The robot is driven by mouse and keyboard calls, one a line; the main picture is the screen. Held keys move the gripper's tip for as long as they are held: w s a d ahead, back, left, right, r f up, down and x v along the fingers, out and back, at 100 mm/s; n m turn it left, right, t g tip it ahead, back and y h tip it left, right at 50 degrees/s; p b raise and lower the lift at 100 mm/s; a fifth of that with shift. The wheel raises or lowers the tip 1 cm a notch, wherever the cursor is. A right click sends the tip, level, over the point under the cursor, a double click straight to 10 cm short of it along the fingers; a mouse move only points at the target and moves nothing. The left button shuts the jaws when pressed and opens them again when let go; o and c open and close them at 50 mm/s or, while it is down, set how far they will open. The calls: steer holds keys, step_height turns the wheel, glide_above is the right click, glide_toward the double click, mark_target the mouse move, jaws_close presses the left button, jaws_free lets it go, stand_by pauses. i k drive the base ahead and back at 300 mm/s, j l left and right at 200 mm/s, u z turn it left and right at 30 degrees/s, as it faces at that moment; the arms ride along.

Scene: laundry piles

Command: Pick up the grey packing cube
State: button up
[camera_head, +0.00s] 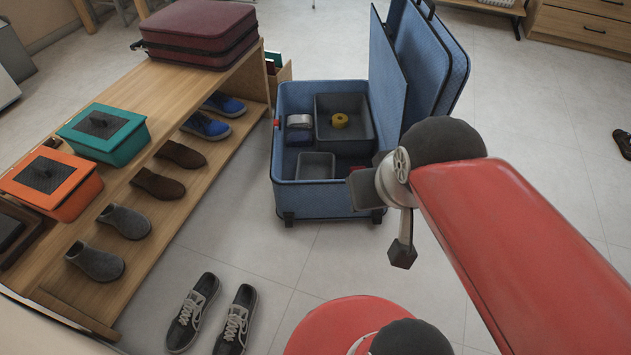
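I cannot tell for sure which thing is the grey packing cube. A dark grey, box-like item (10,232) lies at the left edge on the wooden bench, partly cut off by the frame. In the open blue suitcase (322,203) are a large grey open-topped bin (357,148) and a small grey open-topped bin (316,168). My gripper (382,222) is in front of the suitcase's right front corner and hides part of it. Its dark fingertips look spread apart, with nothing seen between them. It is far right of the bench item.
A teal box (104,134) and an orange box (52,184) with dark mesh lids stand on the bench, a maroon case (199,32) at its far end. Shoes line the lower shelf (167,213). Black sneakers (215,315) are on the floor. Floor is clear between bench and suitcase.

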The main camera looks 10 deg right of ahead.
mark_target(310, 166)
steer(key=i+l+u, duration=0.1)
steer(key=u, duration=0.25)
steer(key=l+u, duration=0.35)
steer(key=i+l+u, duration=0.15)
steer(key=u, duration=0.2)
steer(key=l+u, duration=0.35)
steer(key=l, duration=1.7)
steer(key=i, duration=0.05)
